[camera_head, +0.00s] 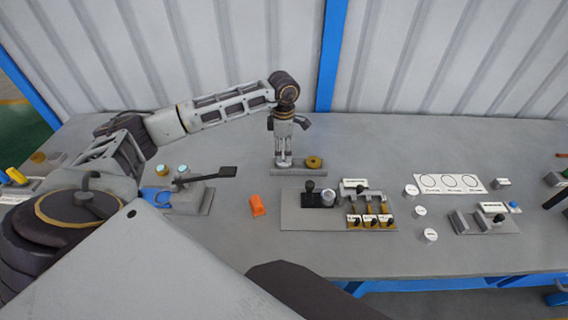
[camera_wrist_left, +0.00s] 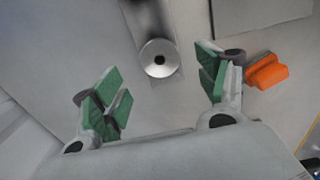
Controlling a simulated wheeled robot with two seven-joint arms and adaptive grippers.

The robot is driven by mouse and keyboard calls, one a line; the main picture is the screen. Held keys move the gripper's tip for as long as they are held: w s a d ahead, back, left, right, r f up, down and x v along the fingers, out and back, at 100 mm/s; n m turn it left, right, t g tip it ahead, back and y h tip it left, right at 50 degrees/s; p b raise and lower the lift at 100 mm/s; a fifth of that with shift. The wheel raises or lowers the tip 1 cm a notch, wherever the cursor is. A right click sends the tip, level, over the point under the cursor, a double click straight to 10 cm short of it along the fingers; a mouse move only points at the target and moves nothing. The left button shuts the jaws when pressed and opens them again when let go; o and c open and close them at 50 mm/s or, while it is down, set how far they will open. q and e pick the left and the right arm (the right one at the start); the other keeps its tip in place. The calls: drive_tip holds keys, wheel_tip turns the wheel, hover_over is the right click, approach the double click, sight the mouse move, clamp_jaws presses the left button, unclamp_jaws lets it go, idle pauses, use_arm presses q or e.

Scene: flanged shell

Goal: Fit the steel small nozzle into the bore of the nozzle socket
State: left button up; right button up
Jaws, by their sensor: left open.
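A round steel piece with a dark central hole (camera_wrist_left: 159,58) sits at the end of a grey strip-like stand (camera_head: 300,171). It looks like the small nozzle. My left gripper (camera_head: 284,154) points down above that end of the stand; its arm comes in from the left. In the left wrist view its green-padded fingers (camera_wrist_left: 163,90) are spread wide, with nothing between them. The steel piece shows ahead of the fingers, nearer the top of that view, apart from both pads. I cannot tell for certain which part is the nozzle socket. My right gripper is not in view.
A brass ring (camera_head: 314,162) sits at the stand's right end. An orange block (camera_head: 257,205) lies in front, also in the wrist view (camera_wrist_left: 266,72). A grey plate (camera_head: 300,221) with dark fixtures stands right of it. White discs lie farther right. The back right table is clear.

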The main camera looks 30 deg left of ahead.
sight(284, 164)
use_arm(q)
drive_tip(key=shift+f+p, duration=0.5)
drive_tip(key=shift+f, duration=2.1)
drive_tip(key=shift+c, duration=0.2)
drive_tip(key=shift+w, duration=0.1)
drive_tip(key=c, duration=1.3)
